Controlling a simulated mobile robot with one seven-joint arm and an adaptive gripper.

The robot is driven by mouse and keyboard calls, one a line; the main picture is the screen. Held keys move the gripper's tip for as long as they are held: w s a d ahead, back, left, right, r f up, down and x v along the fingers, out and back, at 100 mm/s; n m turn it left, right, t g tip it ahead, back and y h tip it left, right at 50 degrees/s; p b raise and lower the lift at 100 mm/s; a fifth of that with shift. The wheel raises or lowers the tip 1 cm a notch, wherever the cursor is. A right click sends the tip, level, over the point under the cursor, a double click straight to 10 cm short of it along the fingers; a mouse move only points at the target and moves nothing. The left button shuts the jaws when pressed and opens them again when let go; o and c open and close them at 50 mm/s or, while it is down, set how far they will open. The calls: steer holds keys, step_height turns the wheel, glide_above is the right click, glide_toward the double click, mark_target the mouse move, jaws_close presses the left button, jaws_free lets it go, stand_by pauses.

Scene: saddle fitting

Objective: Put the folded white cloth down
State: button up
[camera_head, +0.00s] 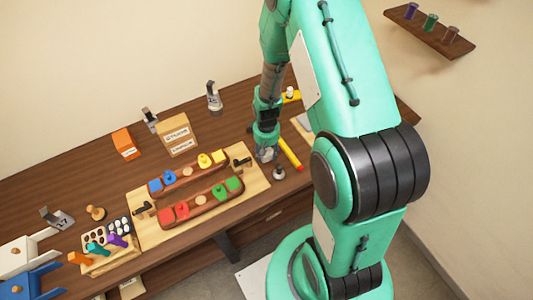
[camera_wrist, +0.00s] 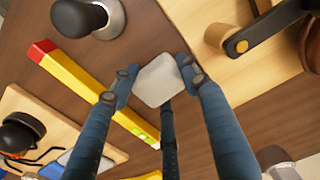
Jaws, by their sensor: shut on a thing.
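The folded white cloth (camera_wrist: 156,82) is a small pale square pad between the two blue fingers of my gripper (camera_wrist: 157,78) in the wrist view. My gripper is shut on it, with a finger touching each side. In the head view my gripper (camera_head: 265,153) points down near the right end of the light wooden board, and the cloth is a small pale patch at its tip. Brown tabletop shows around the cloth in the wrist view. I cannot tell whether it touches the table.
A yellow bar with a red end (camera_wrist: 85,85) lies close left of the cloth. A black knob on a metal base (camera_wrist: 88,18) stands beyond it. The light board (camera_wrist: 262,75) with a clamp is at right. Another board (camera_wrist: 45,120) holds a black object at lower left.

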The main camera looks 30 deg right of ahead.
steer(key=o, duration=0.9)
steer(key=shift+c, duration=0.2)
step_height(320, 180, up, 12)
steer(key=shift+r+p, duration=0.15)
steer(key=shift+p, duration=0.2)
